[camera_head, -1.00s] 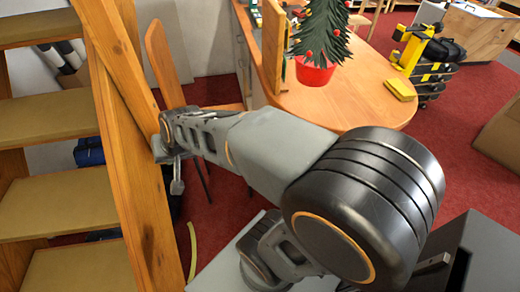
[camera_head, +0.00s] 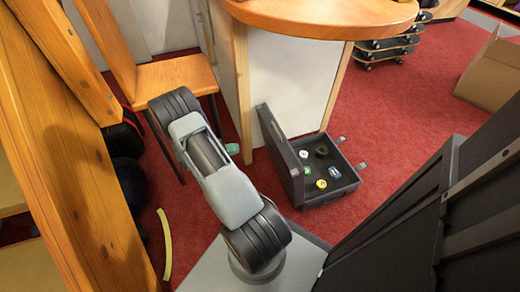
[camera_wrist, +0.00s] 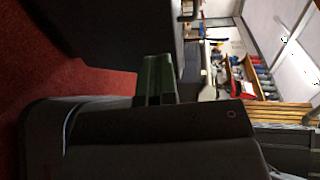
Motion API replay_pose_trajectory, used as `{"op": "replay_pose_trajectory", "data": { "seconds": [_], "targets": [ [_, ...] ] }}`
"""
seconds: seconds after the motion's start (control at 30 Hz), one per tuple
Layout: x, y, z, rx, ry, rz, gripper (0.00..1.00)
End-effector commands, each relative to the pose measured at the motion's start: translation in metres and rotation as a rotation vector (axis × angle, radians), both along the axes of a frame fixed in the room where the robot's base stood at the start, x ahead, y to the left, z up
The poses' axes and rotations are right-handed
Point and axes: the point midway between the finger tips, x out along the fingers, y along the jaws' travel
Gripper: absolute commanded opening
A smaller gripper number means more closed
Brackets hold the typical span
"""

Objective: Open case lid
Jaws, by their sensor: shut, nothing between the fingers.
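The dark case (camera_head: 338,188) lies on the red carpet beside the round table's base in the head view. Its lid (camera_head: 280,158) stands up, roughly upright, on the case's left side, so the inside shows. Several small round coloured items lie in it. My gripper (camera_wrist: 156,78) shows in the wrist view as two dark green fingers, shut with nothing between them. A dark flat panel fills the upper part of that view beyond the fingers; I cannot tell if it is the lid. In the head view my arm mostly hides the gripper, and contact with the lid cannot be told.
The round table (camera_head: 320,14) stands behind the case. A wooden chair (camera_head: 175,78) is at the left, with wooden shelving (camera_head: 70,160) nearer. An open cardboard box (camera_head: 492,72) is at the right. Red carpet is free between case and box.

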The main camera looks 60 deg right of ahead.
Motion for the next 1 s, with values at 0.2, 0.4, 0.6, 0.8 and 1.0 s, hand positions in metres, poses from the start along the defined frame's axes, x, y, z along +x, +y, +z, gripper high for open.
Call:
{"op": "replay_pose_trajectory", "data": {
  "seconds": [0.2, 0.4, 0.6, 0.8, 1.0],
  "targets": [
    [-0.021, -0.017, -0.01, -0.021, 0.015, -0.039, 0.0],
    [-0.044, -0.048, -0.015, -0.021, 0.014, -0.039, 0.0],
    [-0.065, -0.076, -0.02, -0.019, 0.015, -0.037, 0.0],
    [-0.079, -0.096, -0.016, -0.02, 0.012, -0.035, 0.0],
    [-0.086, -0.107, -0.013, -0.018, 0.014, -0.032, 0.0]
  ]
}}
